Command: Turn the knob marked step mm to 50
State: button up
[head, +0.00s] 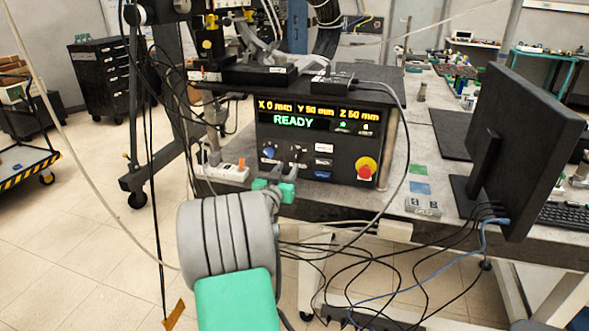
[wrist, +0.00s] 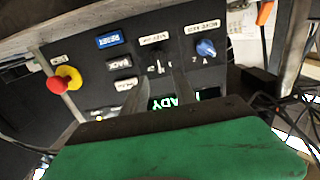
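The control box front (head: 290,170) carries a blue knob (head: 269,152) at left and a dark knob (head: 298,155) to its right. In the wrist view the panel is upside down: the blue knob (wrist: 205,47) is at right, the dark knob (wrist: 158,61) left of it. Their labels are too small to read surely; the dark knob's place fits the step mm knob. My gripper (wrist: 158,80) is open, its two grey fingers apart, with the dark knob showing beyond the gap. No contact shows. In the head view my gripper (head: 272,185) is partly hidden by my arm.
The display (head: 315,118) reads X 0 mm, Y 50 mm, Z 50 mm and READY. A red emergency button (head: 365,168) sits right of several push buttons (head: 323,161). A power strip (head: 228,172) lies left of the box, a monitor (head: 520,150) stands right. Loose cables hang below.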

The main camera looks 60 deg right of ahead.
aim_at(296, 155)
jog(key=d, duration=0.5)
jog(key=w+d+p, duration=0.1)
jog(key=d, duration=0.1)
jog(key=shift+d+r, duration=0.15)
jog(key=shift+d, duration=0.2)
grip_shut()
